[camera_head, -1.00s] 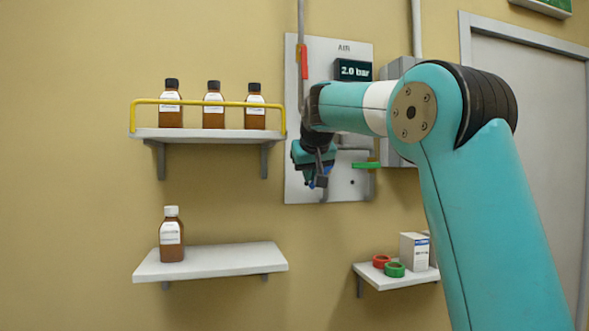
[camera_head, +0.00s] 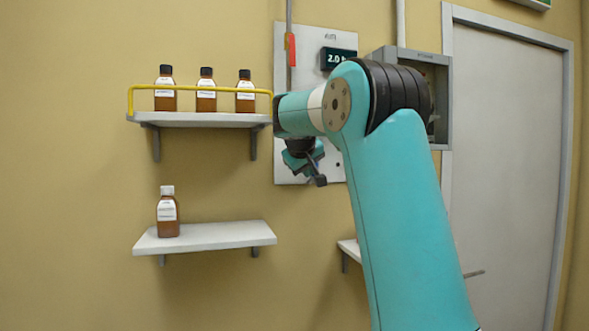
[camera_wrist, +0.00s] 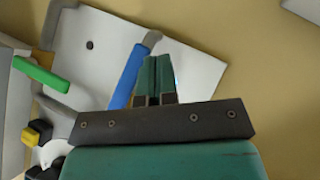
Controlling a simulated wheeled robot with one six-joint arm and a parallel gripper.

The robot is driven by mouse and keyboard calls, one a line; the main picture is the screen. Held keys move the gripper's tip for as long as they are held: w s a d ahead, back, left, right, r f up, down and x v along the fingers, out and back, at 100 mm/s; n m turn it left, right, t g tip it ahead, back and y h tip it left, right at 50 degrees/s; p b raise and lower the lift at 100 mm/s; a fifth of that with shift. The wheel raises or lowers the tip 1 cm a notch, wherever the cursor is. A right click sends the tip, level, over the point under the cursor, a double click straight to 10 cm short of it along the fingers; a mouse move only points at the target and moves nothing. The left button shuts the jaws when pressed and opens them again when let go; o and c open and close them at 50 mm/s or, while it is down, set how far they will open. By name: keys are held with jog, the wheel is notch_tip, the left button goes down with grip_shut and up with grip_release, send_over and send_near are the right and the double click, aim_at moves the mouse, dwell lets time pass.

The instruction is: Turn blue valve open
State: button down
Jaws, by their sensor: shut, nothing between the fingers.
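The blue valve handle (camera_wrist: 127,77) shows in the wrist view as a long blue lever, tilted, in front of the white panel (camera_wrist: 195,75). My gripper (camera_wrist: 155,62) is shut and empty, its two green fingers together just right of the blue handle. Whether the fingers touch the handle I cannot tell.
A green handle (camera_wrist: 40,74) lies left of the blue one. A red handle (camera_head: 291,50) is on the pipe at the panel's top. Brown bottles (camera_head: 206,90) stand on a railed shelf (camera_head: 200,118) at left; another bottle (camera_head: 167,212) stands on a lower shelf (camera_head: 225,237).

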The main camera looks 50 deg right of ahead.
jog(key=shift+s, duration=0.1)
dwell(0.7)
jog(key=v, duration=1.7)
jog(key=w+a+f+n+t+y+b, duration=0.15)
jog(key=a+f+n+y, duration=0.25)
jog(key=a+f, duration=0.65)
jog(key=w+a+f+n+y+b, duration=0.2)
jog(key=a+f+n+y+b, duration=0.15)
jog(key=a+f, duration=0.7)
jog(key=s+a+f+n+g+y+b, duration=0.2)
jog(key=s+a+f+n+g+y, duration=0.2)
jog(key=s+a+f, duration=1.3)
jog(key=s+f+g+y, duration=0.1)
jog(key=s+g+y, duration=0.1)
jog(key=s, duration=0.2)
jog(key=shift+a+f+g, duration=0.25)
jog(key=shift+f+g, duration=0.1)
